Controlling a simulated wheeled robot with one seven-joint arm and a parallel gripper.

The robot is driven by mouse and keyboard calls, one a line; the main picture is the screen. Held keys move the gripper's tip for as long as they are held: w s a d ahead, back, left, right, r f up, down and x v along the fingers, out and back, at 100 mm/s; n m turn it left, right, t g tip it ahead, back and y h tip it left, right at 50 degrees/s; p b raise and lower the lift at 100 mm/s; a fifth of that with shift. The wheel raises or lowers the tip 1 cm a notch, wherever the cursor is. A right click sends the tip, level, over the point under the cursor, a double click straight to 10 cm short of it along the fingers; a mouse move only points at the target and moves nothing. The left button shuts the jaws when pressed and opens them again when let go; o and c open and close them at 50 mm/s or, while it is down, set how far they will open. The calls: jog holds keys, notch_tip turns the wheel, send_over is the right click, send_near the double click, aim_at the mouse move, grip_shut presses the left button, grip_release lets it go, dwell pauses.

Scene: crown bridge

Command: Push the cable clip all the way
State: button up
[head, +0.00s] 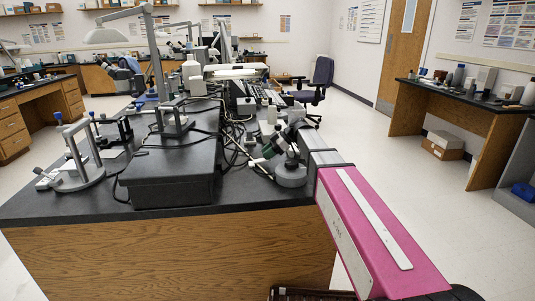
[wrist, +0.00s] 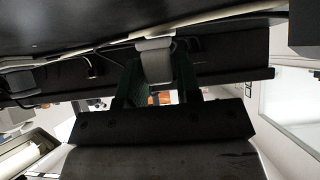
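In the wrist view, a grey, round-ended cable clip (wrist: 156,62) sits at upper centre, at a white cable along a dark bar. My gripper (wrist: 156,82) reaches toward it, with one dark finger with a greenish inner face on each side. The fingers stand apart and look open, with the clip appearing between or just beyond their tips. I cannot tell whether either finger touches it, or how far in the clip sits. In the head view, my pink arm reaches along the right side of the black-topped bench (head: 60,208); my gripper and the clip cannot be made out there.
A black box-shaped base (head: 170,180), a grey stand (head: 82,165) and loose cables crowd the bench. A dark surface (wrist: 100,20) lies close above the clip in the wrist view. A purple chair (head: 318,85) stands behind. The floor (head: 440,220) right of the bench is clear.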

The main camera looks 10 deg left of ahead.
jog(key=shift+o, duration=1.1)
jog(key=v, duration=1)
jog(key=shift+d+r, duration=0.25)
jog(key=shift+d, duration=0.05)
